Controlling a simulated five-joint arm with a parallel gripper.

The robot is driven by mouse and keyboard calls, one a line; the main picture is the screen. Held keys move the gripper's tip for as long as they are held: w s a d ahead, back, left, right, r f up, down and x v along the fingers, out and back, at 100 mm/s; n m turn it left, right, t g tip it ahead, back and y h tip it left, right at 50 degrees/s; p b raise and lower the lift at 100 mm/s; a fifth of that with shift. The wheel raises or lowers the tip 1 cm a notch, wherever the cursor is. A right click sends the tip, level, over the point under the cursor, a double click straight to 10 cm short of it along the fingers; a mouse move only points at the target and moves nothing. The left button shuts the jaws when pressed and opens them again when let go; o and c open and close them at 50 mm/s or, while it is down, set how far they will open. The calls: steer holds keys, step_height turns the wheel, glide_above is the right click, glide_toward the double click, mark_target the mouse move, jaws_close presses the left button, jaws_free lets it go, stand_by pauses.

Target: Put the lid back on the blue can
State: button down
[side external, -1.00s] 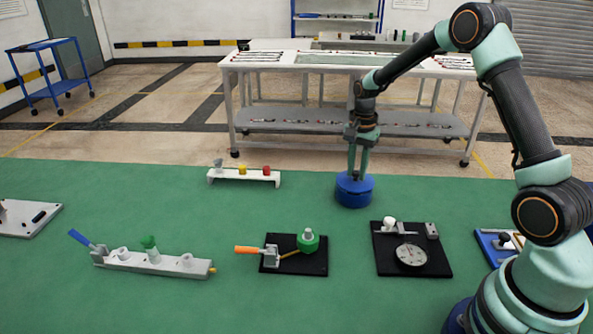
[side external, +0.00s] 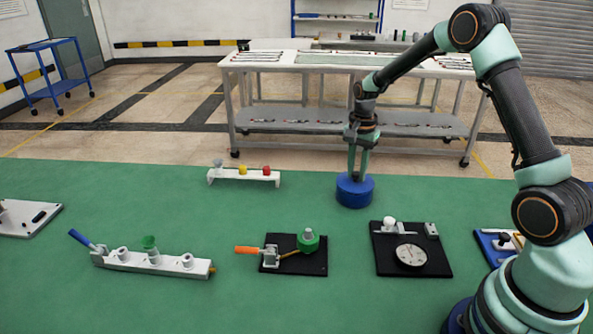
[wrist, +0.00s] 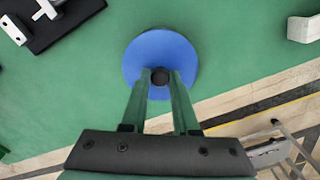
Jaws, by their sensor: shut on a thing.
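The blue can (side external: 354,198) stands upright on the green mat, left of my arm's base. My gripper (side external: 357,177) points down over it. In the wrist view, my gripper (wrist: 160,77) is shut on the dark knob at the middle of the round blue lid (wrist: 160,52). In the side view the lid is at the can's top, with no clear gap between them. I cannot tell whether it is fully seated. The lid hides the can in the wrist view.
A dial gauge board (side external: 411,256), a toggle clamp board (side external: 293,256) and a grey rail with a blue handle (side external: 152,262) lie in front. A white rack with coloured plugs (side external: 244,177) is to the left. The mat around the can is clear.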

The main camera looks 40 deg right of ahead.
steer(key=shift+c, duration=0.6)
jaws_free()
steer(key=shift+r, duration=0.15)
steer(key=shift+r, duration=3.4)
steer(key=shift+c, duration=0.3)
jaws_close()
